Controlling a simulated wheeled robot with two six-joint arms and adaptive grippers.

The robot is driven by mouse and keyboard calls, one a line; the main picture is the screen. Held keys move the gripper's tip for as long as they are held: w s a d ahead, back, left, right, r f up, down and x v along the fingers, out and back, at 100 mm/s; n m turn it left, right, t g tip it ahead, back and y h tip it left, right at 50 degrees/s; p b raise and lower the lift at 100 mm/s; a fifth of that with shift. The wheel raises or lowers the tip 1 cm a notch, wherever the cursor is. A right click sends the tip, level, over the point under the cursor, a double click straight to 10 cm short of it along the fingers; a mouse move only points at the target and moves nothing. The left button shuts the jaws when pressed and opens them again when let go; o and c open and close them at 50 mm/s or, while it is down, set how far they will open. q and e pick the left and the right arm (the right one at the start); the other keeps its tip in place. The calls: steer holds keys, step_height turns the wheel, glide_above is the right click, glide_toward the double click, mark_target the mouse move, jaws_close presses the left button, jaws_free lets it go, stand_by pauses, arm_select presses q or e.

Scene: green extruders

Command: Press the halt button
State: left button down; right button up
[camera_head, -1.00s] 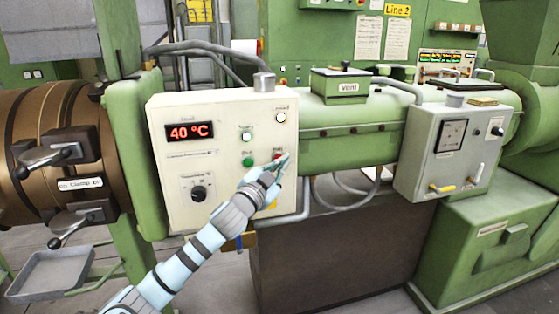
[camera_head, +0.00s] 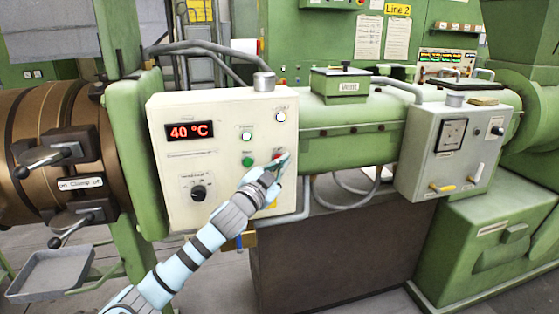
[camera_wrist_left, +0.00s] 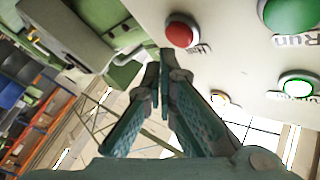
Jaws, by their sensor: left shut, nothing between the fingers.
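The red halt button (camera_head: 277,154) is on the cream control panel, to the right of the green run button (camera_head: 247,162). In the head view my gripper's tips partly cover it. In the left wrist view the halt button (camera_wrist_left: 180,33) shows whole, with its label beside it, just beyond the fingertips. The green run button (camera_wrist_left: 290,12) is at the upper right there. My left gripper (camera_head: 285,159) is shut and empty, its fingertips (camera_wrist_left: 160,62) close to the halt button. I cannot tell whether they touch the panel. My right gripper is not in view.
The cream panel (camera_head: 175,215) also carries a 40 °C display (camera_head: 190,131), a dark knob (camera_head: 198,193) and a white lamp (camera_head: 281,117). A grey box (camera_head: 422,150) with a gauge and yellow lever stands to the right. A clamp (camera_head: 45,157) is at the left.

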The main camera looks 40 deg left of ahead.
arm_select(q)
steer(key=shift+w+a, duration=0.1)
steer(key=shift+w+a+p, duration=0.2)
steer(key=shift+a+p, duration=0.05)
steer(key=shift+p, duration=0.15)
steer(key=shift+w+a+p, duration=0.2)
steer(key=shift+a+p, duration=0.1)
stand_by(0.6)
steer(key=shift+d, duration=0.1)
steer(key=shift+s+d, duration=0.45)
steer(key=shift+d, duration=0.1)
steer(key=s+d, duration=0.1)
steer(key=d, duration=0.1)
steer(key=s+d, duration=0.1)
steer(key=d, duration=0.1)
steer(key=shift+s, duration=0.4)
